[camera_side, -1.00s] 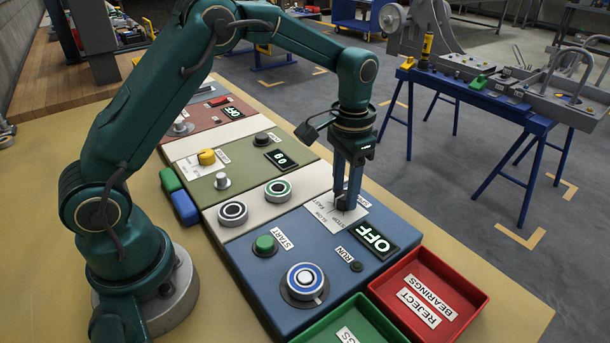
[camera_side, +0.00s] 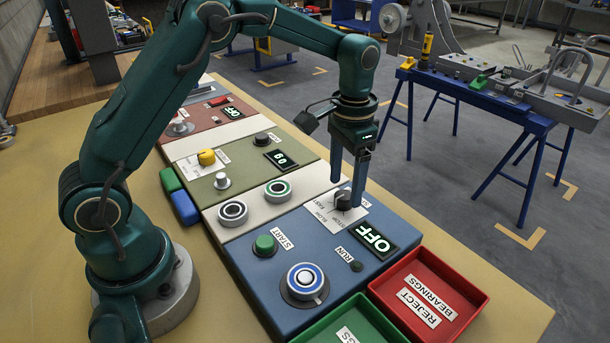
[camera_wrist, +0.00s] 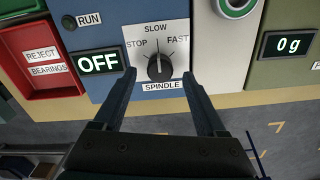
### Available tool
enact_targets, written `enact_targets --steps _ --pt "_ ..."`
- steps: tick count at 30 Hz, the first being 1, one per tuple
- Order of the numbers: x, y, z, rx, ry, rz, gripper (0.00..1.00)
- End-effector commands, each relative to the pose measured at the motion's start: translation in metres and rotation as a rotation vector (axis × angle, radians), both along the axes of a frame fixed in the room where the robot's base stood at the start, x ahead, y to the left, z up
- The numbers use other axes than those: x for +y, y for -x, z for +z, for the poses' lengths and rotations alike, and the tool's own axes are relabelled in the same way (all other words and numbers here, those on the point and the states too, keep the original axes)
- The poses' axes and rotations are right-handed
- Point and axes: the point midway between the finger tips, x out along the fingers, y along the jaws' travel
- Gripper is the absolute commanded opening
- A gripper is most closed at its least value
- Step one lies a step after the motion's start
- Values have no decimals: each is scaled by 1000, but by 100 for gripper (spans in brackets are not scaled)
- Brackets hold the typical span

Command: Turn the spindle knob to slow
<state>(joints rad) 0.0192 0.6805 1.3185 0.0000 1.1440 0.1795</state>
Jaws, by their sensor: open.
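The black spindle knob (camera_wrist: 159,67) sits on a white plate marked STOP, SLOW and FAST, with a SPINDLE label below it. Its white pointer line points up, toward the SLOW mark. The knob also shows in the side view (camera_side: 343,200) on the blue panel. My gripper (camera_side: 346,190) is open over the knob. In the wrist view its two fingers (camera_wrist: 159,75) stand apart, one on each side of the knob, with visible gaps. The spindle display (camera_wrist: 98,62) next to the plate reads OFF.
A red reject tray (camera_side: 462,287) stands at the panel's near right. An olive panel with a yellow knob (camera_side: 206,157) lies to the left.

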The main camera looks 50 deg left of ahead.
Motion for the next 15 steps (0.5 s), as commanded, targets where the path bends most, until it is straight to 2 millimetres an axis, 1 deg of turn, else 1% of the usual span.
enact_targets --steps 1,6,9,15 --pt "0 -1 9 -6 0 0 74" --pt "0 -1 28 -4 0 0 74" --pt "0 0 34 -2 0 0 74" --pt "0 0 35 1 0 0 74"
